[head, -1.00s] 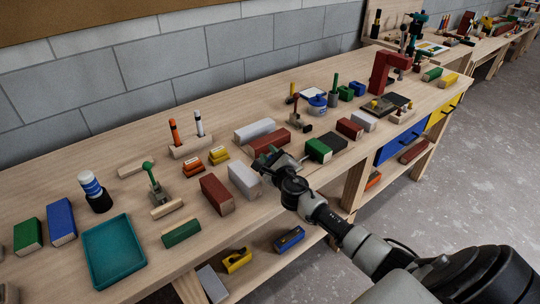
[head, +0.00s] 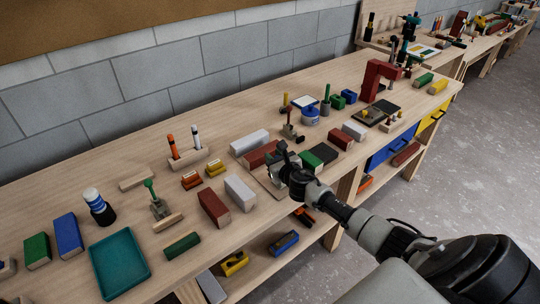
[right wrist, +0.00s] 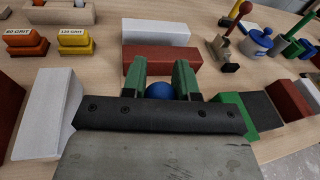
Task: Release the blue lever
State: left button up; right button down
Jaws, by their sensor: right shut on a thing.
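The blue lever's round blue knob (right wrist: 160,90) shows in the right wrist view between the green fingers of my right gripper (right wrist: 171,78). The gripper is shut on it. The lever's shaft and base are hidden behind the gripper's dark front edge. In the head view my right gripper (head: 281,156) is low over the bench, in front of the long red block (head: 262,153) and left of the green-ended block (head: 311,160). The knob cannot be made out there. My left gripper is not in view.
A white block (head: 240,193) stands left of the gripper. A green lever (head: 154,200) is further left, behind a teal tray (head: 119,262). A red-knobbed lever (right wrist: 229,42) stands behind on the right. The bench (head: 85,205) has bare wood at the back left.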

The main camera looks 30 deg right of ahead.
jog(key=shift+d+r+m+y+p, duration=0.1)
jog(key=shift+d+m+y+p, duration=0.5)
jog(key=shift+d+m, duration=0.7)
jog(key=shift+g, duration=0.3)
jog(key=c, duration=0.9)
grip_release()
jog(key=shift+o, duration=0.2)
jog(key=v, duration=1)
jog(key=shift+s+b, duration=0.35)
jog(key=shift+b, duration=0.1)
jog(key=shift+a, duration=0.1)
